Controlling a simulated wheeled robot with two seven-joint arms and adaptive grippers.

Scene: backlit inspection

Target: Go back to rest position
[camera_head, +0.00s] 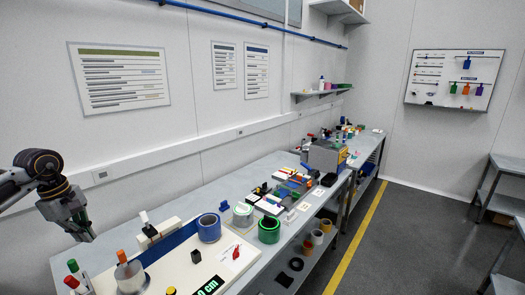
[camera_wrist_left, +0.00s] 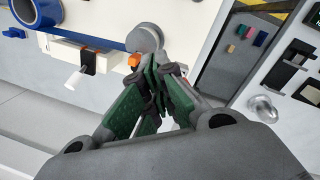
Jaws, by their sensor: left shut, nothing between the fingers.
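My left gripper (camera_head: 88,236) hangs at the left of the head view, above the near left end of the workbench (camera_head: 268,178). In the left wrist view its green fingers (camera_wrist_left: 157,88) are closed together with nothing between them. The fingers are apart from the things on the bench. My right gripper does not show in either view.
A blue tape roll (camera_head: 209,228) and a green tape roll (camera_head: 269,230) stand further right. Open floor (camera_head: 400,235) lies right of the bench.

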